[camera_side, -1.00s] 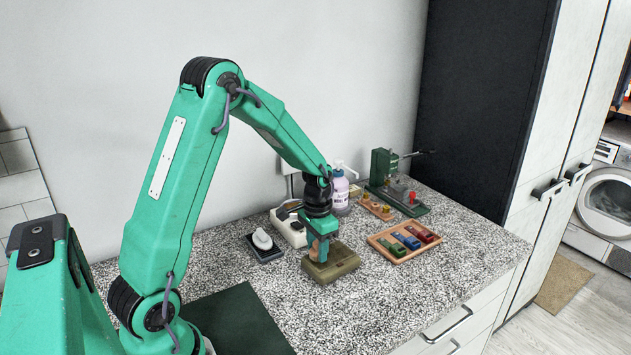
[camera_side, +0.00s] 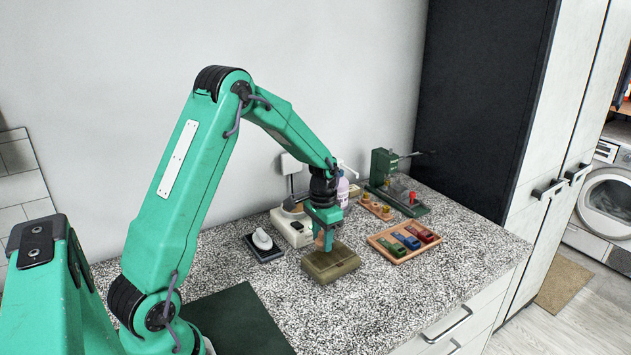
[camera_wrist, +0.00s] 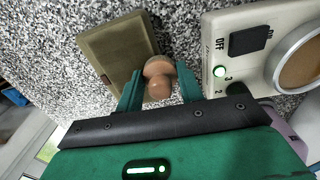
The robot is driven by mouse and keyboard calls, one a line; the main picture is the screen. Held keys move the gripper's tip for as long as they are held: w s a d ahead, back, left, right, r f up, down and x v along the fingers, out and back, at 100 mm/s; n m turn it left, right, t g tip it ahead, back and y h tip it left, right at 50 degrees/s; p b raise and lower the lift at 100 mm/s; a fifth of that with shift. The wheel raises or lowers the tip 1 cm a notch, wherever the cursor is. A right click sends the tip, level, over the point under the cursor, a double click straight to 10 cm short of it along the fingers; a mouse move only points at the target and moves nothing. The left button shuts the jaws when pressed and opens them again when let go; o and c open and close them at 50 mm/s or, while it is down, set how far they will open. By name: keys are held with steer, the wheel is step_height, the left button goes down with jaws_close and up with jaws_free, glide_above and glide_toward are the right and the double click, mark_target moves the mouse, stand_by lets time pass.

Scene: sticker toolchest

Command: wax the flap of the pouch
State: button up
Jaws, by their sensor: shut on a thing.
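The olive pouch (camera_side: 333,261) lies on the speckled counter, and it also shows at upper left in the wrist view (camera_wrist: 116,42). My gripper (camera_side: 324,238) is above the pouch's back-left part, pointing down. In the wrist view my gripper (camera_wrist: 160,90) is shut on a tan, rounded knob-shaped piece (camera_wrist: 158,70), which sits between the two green fingers. The underside of the piece is hidden. I cannot tell whether it touches the pouch. The flap is hard to make out from the rest of the pouch.
A white unit (camera_side: 290,228) with a dial and lit green lamp stands close behind my gripper. A dark pad with a white object (camera_side: 262,241) is left. A wooden tray (camera_side: 391,256) of coloured blocks and a green press (camera_side: 383,168) are right. The front counter is clear.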

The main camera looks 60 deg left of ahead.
mark_target(338, 251)
steer(key=shift+w+d, duration=0.2)
steer(key=shift+w, duration=0.05)
steer(key=shift+w+d, duration=0.1)
steer(key=shift+d, duration=1.8)
steer(key=shift+w+a, duration=0.15)
steer(key=shift+w, duration=0.7)
steer(key=shift+w+a, duration=0.15)
steer(key=shift+a, duration=2)
step_height(338, 251, up, 8)
steer(key=shift+d, duration=0.15)
steer(key=shift+s, duration=0.2)
